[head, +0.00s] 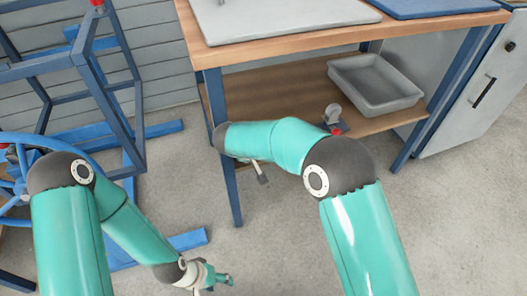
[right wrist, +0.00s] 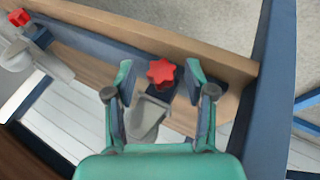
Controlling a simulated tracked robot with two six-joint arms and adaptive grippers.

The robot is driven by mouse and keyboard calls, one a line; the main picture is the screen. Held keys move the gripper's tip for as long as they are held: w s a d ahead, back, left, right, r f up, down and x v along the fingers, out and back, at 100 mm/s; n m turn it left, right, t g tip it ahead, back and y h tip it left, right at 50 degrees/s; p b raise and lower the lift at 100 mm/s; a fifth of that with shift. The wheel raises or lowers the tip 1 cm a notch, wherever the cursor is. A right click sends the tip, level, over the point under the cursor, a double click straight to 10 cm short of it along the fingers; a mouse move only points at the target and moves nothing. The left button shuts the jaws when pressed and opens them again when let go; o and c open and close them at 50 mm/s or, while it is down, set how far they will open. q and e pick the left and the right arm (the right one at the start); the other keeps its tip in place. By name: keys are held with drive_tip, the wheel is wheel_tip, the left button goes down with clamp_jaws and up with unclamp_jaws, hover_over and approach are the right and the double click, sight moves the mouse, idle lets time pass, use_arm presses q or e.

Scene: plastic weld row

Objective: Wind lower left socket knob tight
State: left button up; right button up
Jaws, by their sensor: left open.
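The lower left socket is a grey cup (right wrist: 148,118) with a red star-shaped knob (right wrist: 162,72) at the shelf's front edge, near a blue table leg. My right gripper (right wrist: 159,75) is open in the right wrist view, with one finger on either side of the knob. Gaps show between the knob and both fingers. In the head view my right arm hides this knob and most of that gripper. My left gripper (head: 222,281) is open and empty at the bottom of the head view, low over the floor and away from the bench.
A second grey socket (head: 333,113) with a red knob (head: 337,131) sits farther right on the wooden shelf (head: 290,92), beside a grey tray (head: 375,84). Blue table legs (head: 222,150) bound the shelf. A blue frame (head: 110,90) stands left; open floor lies in front.

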wheel_tip(320, 180, up, 10)
idle(0.7)
drive_tip(key=shift+f, duration=0.1)
